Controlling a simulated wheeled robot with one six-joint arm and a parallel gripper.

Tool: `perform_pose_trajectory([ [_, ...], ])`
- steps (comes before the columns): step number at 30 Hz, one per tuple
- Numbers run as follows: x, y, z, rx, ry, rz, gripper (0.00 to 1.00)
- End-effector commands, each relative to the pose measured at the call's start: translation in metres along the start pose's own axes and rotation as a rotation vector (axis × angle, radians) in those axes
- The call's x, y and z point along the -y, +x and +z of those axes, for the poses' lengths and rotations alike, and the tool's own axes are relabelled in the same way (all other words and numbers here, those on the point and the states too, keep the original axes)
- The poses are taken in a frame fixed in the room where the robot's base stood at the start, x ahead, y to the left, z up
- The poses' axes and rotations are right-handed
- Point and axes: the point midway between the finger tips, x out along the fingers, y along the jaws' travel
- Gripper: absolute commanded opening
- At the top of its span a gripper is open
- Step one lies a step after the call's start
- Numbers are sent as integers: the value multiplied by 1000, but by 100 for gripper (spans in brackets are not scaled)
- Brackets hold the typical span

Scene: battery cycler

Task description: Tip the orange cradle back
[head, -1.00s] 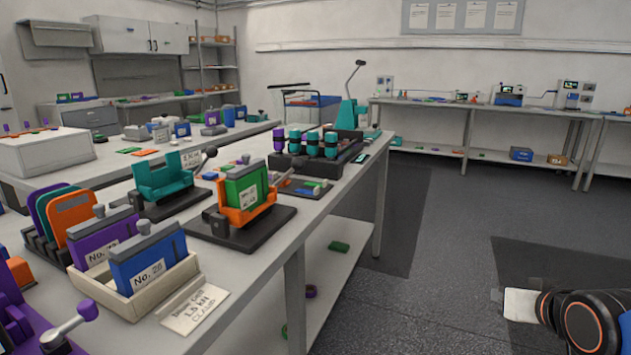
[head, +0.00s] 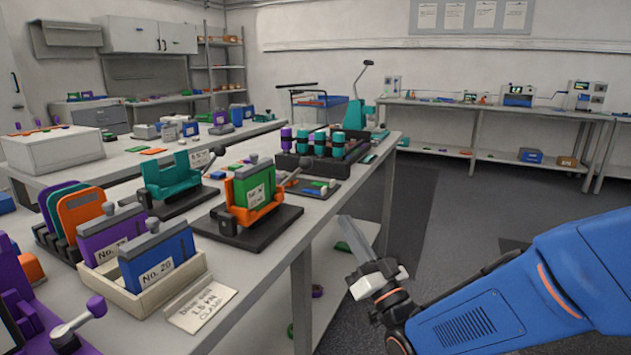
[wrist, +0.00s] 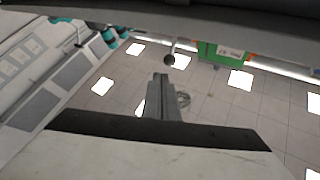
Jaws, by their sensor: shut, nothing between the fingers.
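The orange cradle (head: 252,213) stands on a black base plate (head: 231,234) near the front edge of the bench. It holds an upright green block (head: 246,180) with a grey top and a white label. A lever with a dark knob (head: 307,162) shows just behind and right of it. My gripper (head: 345,220) is shut and empty, off the bench's right edge and right of the cradle, apart from it. In the wrist view, the shut fingers (wrist: 158,80) point up toward ceiling lights. The green block (wrist: 217,50) shows there near the top, with a knob (wrist: 169,60) left of it.
A teal cradle (head: 178,180) stands left of the orange one. A cream tray (head: 160,293) with purple and blue blocks and a label card (head: 201,307) lie in front. A rack of teal cylinders (head: 320,163) stands behind. The aisle right of the bench is open floor.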

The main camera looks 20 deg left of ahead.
Motion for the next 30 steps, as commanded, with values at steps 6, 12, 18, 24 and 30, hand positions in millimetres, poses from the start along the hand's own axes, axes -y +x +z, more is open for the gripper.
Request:
perform_pose_trajectory([
  [6,18,0,6,-48,32,-50,0],
  [12,18,0,5,-51,32,-51,0],
  [18,18,3,4,-51,31,-50,0],
  [24,19,25,3,-52,31,-50,0],
  [30,20,60,1,-53,31,-50,0],
])
